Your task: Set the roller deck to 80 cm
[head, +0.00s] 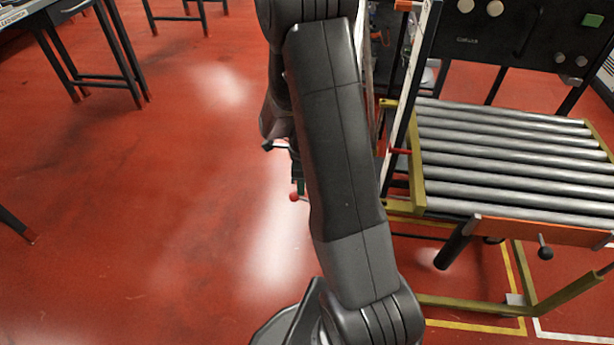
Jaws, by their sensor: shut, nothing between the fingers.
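The roller deck (510,158) is on the right, a row of silver rollers between yellow side rails. An orange bar (545,231) runs along its near edge, with a black-knobbed handle (545,252) below. A pale upright strip (405,85) stands at the deck's left, and a red pointer-like piece (400,151) sits near its lower part. I cannot read any height marks. A black panel (520,40) behind the deck carries pale round knobs and a green button (593,20).
A red ball knob (294,197) shows just left of my arm. Dark-legged tables (95,45) stand at the upper left. The red floor (150,220) is open on the left. Yellow frame legs (470,303) and floor lines lie below the deck.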

